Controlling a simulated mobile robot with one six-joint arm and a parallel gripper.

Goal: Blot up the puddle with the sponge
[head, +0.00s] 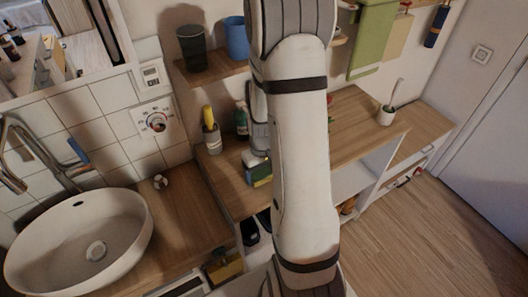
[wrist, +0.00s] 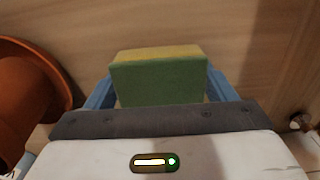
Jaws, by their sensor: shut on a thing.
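The sponge (wrist: 158,82), green with a yellow layer, sits between the two blue fingers of my gripper (wrist: 158,92) in the wrist view. The fingers press on its two sides. In the head view the sponge (head: 261,174) shows small beside my arm, over the wooden counter (head: 232,193), under my gripper (head: 257,163). I cannot tell whether it touches the wood. I cannot make out the puddle in either view; my arm hides part of the counter.
A terracotta pot (wrist: 30,85) lies close on the left in the wrist view. A cup with a yellow item (head: 211,138) and a green bottle (head: 241,122) stand behind the sponge. A white sink (head: 80,238) is at left. A small pot with a brush (head: 386,114) stands at right.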

